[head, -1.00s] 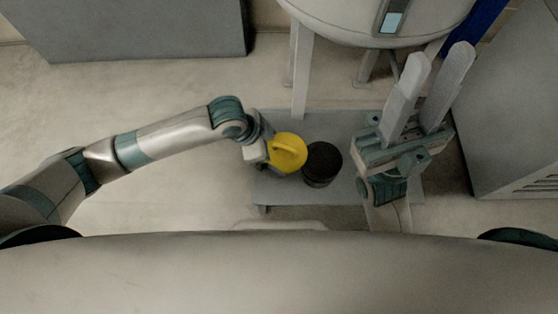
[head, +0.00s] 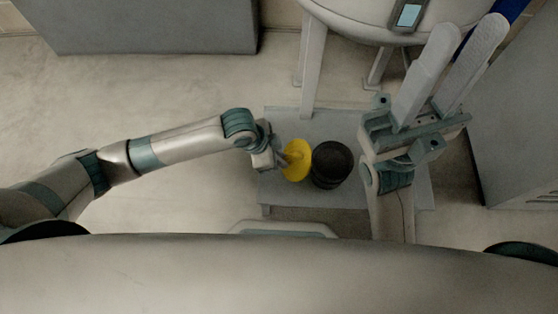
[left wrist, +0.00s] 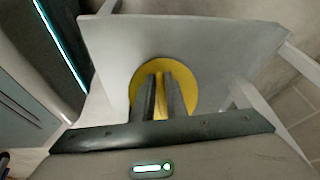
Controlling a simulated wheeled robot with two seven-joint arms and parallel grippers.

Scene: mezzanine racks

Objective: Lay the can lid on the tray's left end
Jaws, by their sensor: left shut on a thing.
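The round yellow can lid (head: 298,160) has a raised handle on top. My left gripper (head: 283,158) is shut on that handle, coming from the left. In the left wrist view the lid (left wrist: 185,80) shows behind the two fingers (left wrist: 161,85). A dark open-looking can (head: 332,165) stands just right of the lid. Lid and can are over a low grey flat surface (head: 290,120), which looks like the tray; whether the lid touches it I cannot tell. My right gripper (head: 464,32) is open and empty, right of the can.
A large pale tank (head: 365,15) on legs stands behind the grey surface. A grey cabinet (head: 530,130) is at the right and a grey block (head: 150,25) at the upper left. Bare floor lies left of the grey surface.

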